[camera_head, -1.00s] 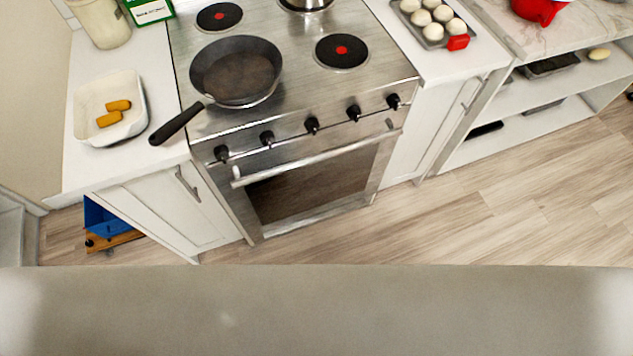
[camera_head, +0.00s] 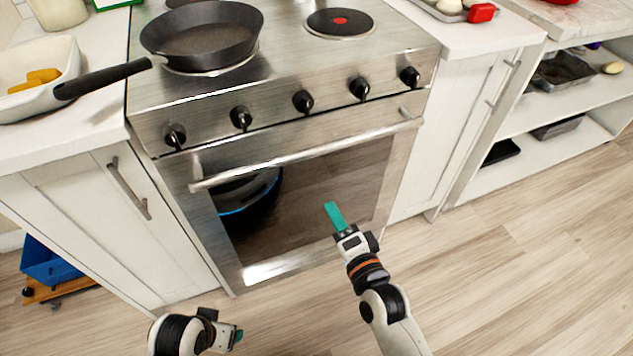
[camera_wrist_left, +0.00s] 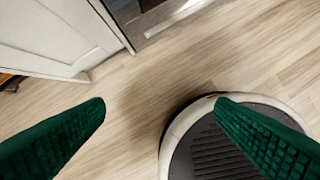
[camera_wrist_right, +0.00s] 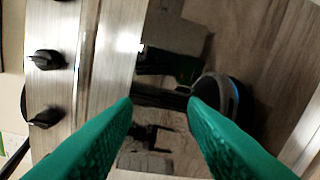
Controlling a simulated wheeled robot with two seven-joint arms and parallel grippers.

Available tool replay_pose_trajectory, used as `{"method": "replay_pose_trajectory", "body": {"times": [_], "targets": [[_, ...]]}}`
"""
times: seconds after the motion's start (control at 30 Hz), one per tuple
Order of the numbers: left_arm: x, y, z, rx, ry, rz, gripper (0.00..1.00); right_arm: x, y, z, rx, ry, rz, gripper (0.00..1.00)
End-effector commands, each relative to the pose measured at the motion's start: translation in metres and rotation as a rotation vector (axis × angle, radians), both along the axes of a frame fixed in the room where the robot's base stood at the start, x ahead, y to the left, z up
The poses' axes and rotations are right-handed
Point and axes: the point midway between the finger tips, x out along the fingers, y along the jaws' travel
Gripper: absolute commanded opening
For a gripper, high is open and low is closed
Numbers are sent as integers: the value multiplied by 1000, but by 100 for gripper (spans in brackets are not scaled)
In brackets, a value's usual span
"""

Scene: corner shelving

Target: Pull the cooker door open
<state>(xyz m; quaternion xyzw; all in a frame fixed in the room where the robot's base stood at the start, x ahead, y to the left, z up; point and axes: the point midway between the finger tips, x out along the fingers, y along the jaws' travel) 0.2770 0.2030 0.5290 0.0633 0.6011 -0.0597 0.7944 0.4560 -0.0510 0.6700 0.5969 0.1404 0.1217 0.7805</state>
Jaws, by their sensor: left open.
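The cooker door (camera_head: 330,190) is shut, a steel frame with a dark glass pane. Its long steel handle bar (camera_head: 310,156) runs across the top, below the row of knobs. My right gripper (camera_head: 334,214) is in front of the lower glass, below the handle and apart from it. In the right wrist view its green fingers (camera_wrist_right: 160,115) are spread, with nothing between them, facing the glass. My left gripper (camera_head: 238,338) is low at the bottom of the head view, left of the door. In the left wrist view its fingers (camera_wrist_left: 160,115) are wide apart and empty over the floor.
A black pan (camera_head: 200,40) sits on the cooker top, its handle reaching over the left counter. White cabinets flank the cooker, the left one with a bar handle (camera_head: 130,187). A blue bin (camera_head: 50,262) stands at lower left. The wooden floor (camera_head: 520,270) on the right is clear.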

Motion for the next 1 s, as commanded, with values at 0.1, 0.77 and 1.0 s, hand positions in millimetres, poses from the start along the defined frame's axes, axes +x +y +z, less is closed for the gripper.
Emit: {"method": "replay_pose_trajectory", "body": {"times": [0.1,0.77,1.0], "targets": [[-6,2,7,-1,-25,2,79,-4,1,31,184,-95,0,39],[-16,3,25,-2,-36,4,79,54,22,89,333,-165,10,39],[-7,1,24,-10,-79,1,79,88,35,96,331,-164,10,39]]}}
